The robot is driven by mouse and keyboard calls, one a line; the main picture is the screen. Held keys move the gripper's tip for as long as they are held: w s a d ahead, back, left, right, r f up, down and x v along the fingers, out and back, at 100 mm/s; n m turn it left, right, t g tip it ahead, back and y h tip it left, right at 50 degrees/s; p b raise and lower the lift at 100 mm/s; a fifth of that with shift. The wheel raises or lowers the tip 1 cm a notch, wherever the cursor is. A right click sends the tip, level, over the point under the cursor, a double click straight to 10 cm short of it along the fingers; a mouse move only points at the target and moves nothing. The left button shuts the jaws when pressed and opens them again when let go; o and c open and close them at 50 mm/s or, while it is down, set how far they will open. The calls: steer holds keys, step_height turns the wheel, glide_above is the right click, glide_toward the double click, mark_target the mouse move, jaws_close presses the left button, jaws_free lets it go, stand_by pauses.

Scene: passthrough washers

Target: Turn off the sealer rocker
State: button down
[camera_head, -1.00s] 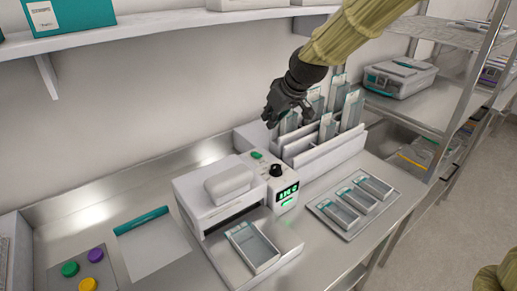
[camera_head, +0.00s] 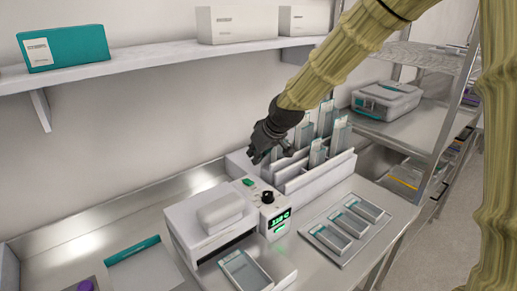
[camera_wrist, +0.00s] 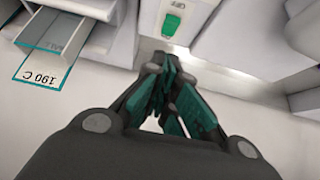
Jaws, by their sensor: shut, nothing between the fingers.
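The white sealer (camera_head: 212,217) stands on the steel bench. Its green rocker (camera_head: 248,182) is on the top right panel, behind a black knob (camera_head: 267,197) and a lit green display (camera_head: 279,218). The rocker also shows at the top of the wrist view (camera_wrist: 171,25), beside an upside-down "OFF" label. My gripper (camera_head: 257,159) is shut and empty, just above and behind the rocker in the head view. In the wrist view my fingertips (camera_wrist: 166,62) point toward the rocker, with a small gap in the picture. Which way the rocker is tilted is hard to tell.
A white rack (camera_head: 315,172) with several upright pouches stands close to the right of my gripper. A tray (camera_head: 348,228) of pouches lies right of the sealer. A shelf (camera_head: 150,66) with boxes runs above. A pouch (camera_head: 244,268) lies before the sealer.

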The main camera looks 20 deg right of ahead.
steer(key=p, duration=0.2)
glide_above(247, 179)
steer(key=s, duration=0.2)
steer(key=f, duration=0.5)
steer(key=shift+s+d+f, duration=0.2)
steer(key=shift+d+f, duration=0.1)
steer(key=shift+d, duration=0.1)
steer(key=shift+s+d+f+p, duration=0.15)
steer(key=shift+f+p, duration=0.3)
steer(key=shift+f, duration=0.65)
